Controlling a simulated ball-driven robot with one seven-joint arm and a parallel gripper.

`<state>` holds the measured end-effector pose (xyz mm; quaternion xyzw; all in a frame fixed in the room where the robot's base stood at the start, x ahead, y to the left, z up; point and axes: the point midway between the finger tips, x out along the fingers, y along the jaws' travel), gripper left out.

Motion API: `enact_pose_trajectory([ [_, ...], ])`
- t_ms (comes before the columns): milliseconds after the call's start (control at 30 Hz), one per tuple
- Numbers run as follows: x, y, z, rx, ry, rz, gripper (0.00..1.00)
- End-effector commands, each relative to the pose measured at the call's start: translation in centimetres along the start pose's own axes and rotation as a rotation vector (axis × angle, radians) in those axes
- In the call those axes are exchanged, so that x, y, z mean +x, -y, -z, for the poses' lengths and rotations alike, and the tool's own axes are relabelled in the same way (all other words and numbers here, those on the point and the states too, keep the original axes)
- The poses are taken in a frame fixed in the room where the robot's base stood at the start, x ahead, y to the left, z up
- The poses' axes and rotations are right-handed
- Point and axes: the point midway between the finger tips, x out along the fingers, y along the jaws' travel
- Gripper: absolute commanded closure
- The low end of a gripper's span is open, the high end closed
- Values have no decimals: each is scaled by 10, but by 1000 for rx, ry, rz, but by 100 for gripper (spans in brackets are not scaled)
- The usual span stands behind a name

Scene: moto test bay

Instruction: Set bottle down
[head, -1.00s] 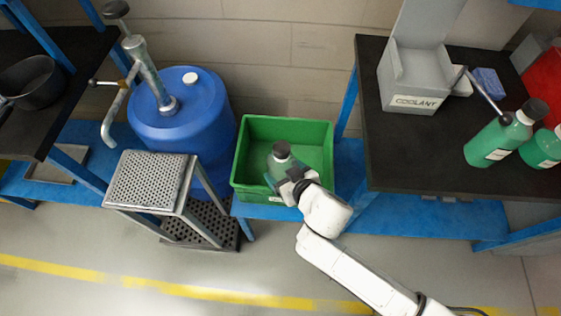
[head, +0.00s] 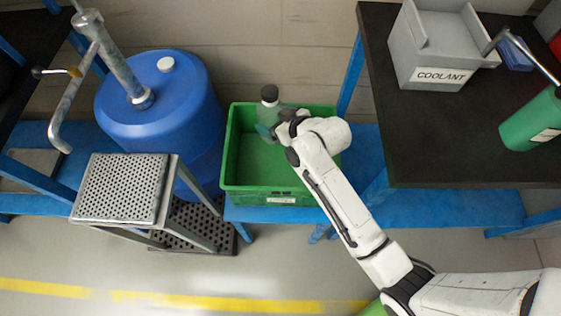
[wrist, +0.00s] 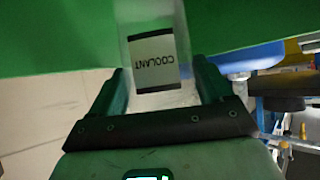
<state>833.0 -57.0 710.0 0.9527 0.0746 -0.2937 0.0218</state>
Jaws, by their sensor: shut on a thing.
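A pale green, see-through bottle (head: 269,104) with a dark cap is upright in the head view, over the back part of the green crate (head: 270,190). My gripper (head: 277,128) is shut on the bottle from the right side, and my arm reaches in over the crate's right side. In the wrist view, the bottle (wrist: 152,25) is between the two fingers (wrist: 162,88), with its white COOLANT label upside down. The bottle's base is hidden, so I cannot tell whether it touches the crate floor.
The crate stands on a blue shelf (head: 350,205). A blue drum (head: 160,110) with a pump and a perforated step stool (head: 122,190) are at left.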

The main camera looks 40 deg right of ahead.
Motion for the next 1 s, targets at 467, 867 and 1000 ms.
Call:
enact_pose_trajectory([
  [467, 35, 0, -52, -2, 4, 2, 50],
  [867, 53, -1, -78, -2, 2, 0, 50],
  [1000, 53, -1, -79, -2, 2, 0, 50],
])
